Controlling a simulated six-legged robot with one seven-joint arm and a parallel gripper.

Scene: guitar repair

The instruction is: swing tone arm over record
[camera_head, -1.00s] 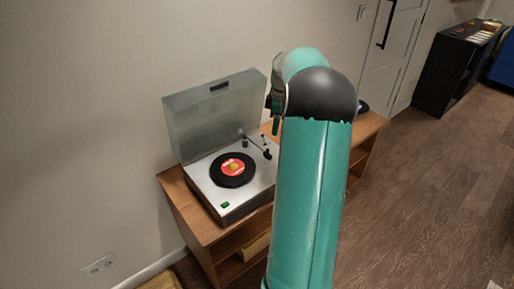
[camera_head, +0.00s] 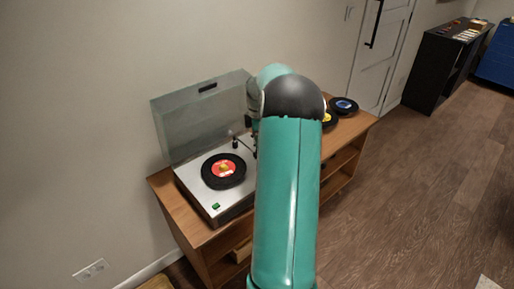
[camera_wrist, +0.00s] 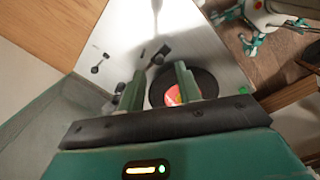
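The turntable (camera_head: 199,196) stands on a wooden cabinet with its clear lid (camera_head: 200,115) raised. A black record with a red label (camera_head: 223,170) lies on its platter; the record also shows in the wrist view (camera_wrist: 211,82). The thin tone arm (camera_head: 245,148) is at the platter's far right, partly hidden by my arm. My gripper (camera_wrist: 160,70) is open above the turntable, its two green fingers apart, with part of the record visible behind them. I see nothing held between the fingers. In the head view my arm hides the fingers.
The wooden cabinet (camera_head: 165,188) has open shelves below. Other records, one with a blue label (camera_head: 344,105), lie on its right part. The wall is close behind the lid. A black cabinet (camera_head: 440,70) stands far right. Wood floor (camera_head: 420,190) is open at right.

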